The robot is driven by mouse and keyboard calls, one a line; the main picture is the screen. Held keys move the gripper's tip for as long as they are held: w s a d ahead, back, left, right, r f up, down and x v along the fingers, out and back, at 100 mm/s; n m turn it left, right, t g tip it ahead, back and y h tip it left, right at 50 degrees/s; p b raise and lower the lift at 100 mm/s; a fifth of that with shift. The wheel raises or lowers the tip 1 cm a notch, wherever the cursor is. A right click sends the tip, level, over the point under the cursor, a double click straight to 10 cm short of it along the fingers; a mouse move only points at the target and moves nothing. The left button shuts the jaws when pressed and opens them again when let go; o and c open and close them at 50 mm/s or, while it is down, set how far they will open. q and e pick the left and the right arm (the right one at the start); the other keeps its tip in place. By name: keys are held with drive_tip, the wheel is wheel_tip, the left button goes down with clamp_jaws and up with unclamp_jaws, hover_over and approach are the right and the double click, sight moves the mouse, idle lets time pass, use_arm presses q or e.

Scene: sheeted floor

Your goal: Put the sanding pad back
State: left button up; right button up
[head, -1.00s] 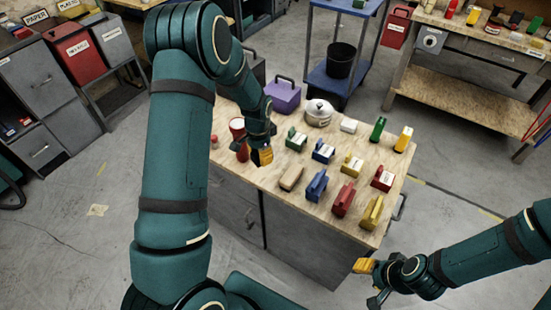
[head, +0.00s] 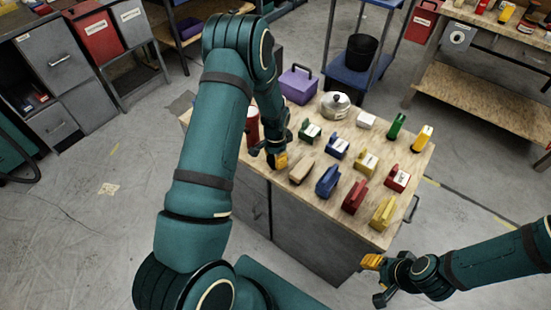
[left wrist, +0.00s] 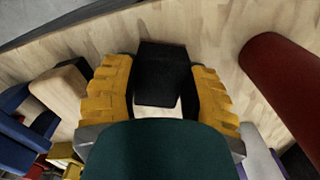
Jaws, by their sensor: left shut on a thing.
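My left gripper (head: 278,160) is low over the left front part of the wooden bench top (head: 266,173). In the left wrist view its yellow fingers (left wrist: 163,78) are closed on a dark block (left wrist: 163,70), probably the sanding pad; a pale patch shows below the dark part. The held block is hidden in the head view. A tan block (head: 301,170) lies just right of the gripper, and also shows in the left wrist view (left wrist: 62,90). My right gripper (head: 375,280) is open and empty, off the bench's front right corner.
Blue (head: 328,180), red (head: 353,196) and yellow (head: 383,212) handled blocks stand to the right, with smaller labelled blocks behind. A red cylinder (head: 252,125) stands behind the left gripper. A purple box (head: 298,86) and metal pot (head: 335,105) are at the back.

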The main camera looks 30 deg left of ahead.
use_arm(q)
drive_tip(key=shift+f, duration=0.2)
drive_tip(key=o, duration=1.2)
drive_tip(key=shift+c, duration=0.2)
drive_tip(key=shift+r, duration=0.1)
drive_tip(key=shift+r, duration=0.35)
wheel_tip(320, 180, up, 11)
drive_tip(key=p, duration=0.2)
drive_tip(key=s+d+f, duration=0.1)
drive_tip(key=d+f, duration=0.1)
drive_tip(key=d, duration=0.1)
drive_tip(key=s+d+f+n+h, duration=0.1)
drive_tip(key=s+d+f, duration=0.1)
drive_tip(key=d, duration=0.2)
drive_tip(key=s+d+f+n+h, duration=0.1)
drive_tip(key=s+d+f, duration=0.1)
drive_tip(key=d, duration=0.1)
drive_tip(key=shift+s+d+f+t, duration=0.2)
drive_tip(key=shift+s+d+t, duration=0.05)
drive_tip(key=shift+t, duration=0.05)
drive_tip(key=s+d+f+n+t+h, duration=0.1)
drive_tip(key=s+d+n, duration=0.4)
drive_tip(key=s+d, duration=0.6)
drive_tip(key=shift+s+d+f+h, duration=0.2)
drive_tip(key=shift+d+f+h, duration=0.2)
drive_tip(key=shift+f, duration=0.3)
